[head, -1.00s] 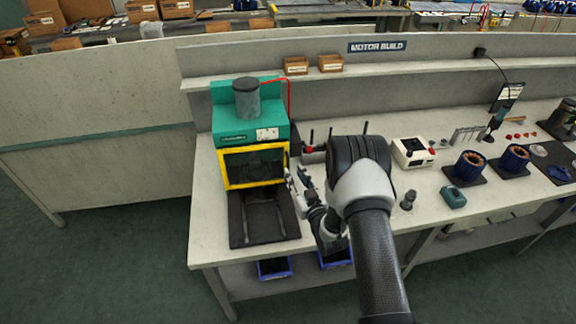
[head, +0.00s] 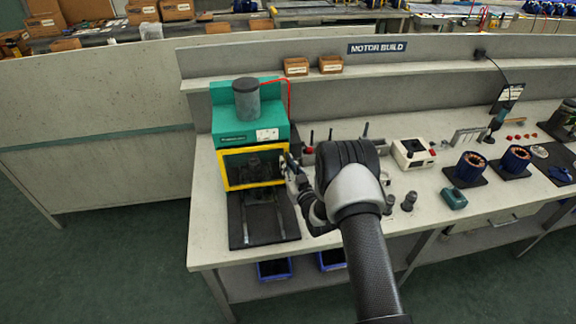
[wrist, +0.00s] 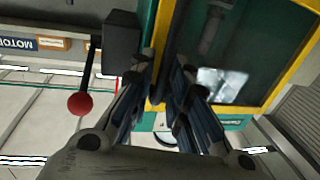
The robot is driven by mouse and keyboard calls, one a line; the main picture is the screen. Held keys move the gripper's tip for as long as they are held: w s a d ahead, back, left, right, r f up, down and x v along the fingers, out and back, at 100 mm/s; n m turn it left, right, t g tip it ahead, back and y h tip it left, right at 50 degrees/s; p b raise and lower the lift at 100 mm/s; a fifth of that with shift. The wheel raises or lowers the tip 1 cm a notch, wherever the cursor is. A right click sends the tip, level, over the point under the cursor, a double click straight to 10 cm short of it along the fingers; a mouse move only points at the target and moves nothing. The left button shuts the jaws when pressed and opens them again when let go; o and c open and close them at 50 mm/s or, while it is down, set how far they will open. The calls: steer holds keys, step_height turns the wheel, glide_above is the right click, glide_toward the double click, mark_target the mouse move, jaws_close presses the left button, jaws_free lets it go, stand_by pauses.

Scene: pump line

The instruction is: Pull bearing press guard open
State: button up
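The bearing press (head: 238,122) is a green housing with a grey cylinder on top, at the left end of the bench. Its guard (head: 221,170) is a yellow-framed clear panel on the front; dark press parts show behind it. In the wrist view the yellow frame (wrist: 293,92) and clear pane fill the upper right. My gripper (head: 288,166) is at the guard's right edge. In the wrist view my gripper (wrist: 166,68) has its fingers apart on either side of a dark upright bar (wrist: 156,92) beside the yellow edge. Contact with the bar is unclear.
A red-knobbed lever (wrist: 80,103) is close to the fingers in the wrist view. A black slide plate (head: 249,234) lies before the press. A white control box (head: 412,152) and blue-sided motor parts (head: 470,166) stand farther right.

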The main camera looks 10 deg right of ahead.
jaws_close()
steer(key=shift+s+a, duration=0.1)
steer(key=shift+a, duration=0.1)
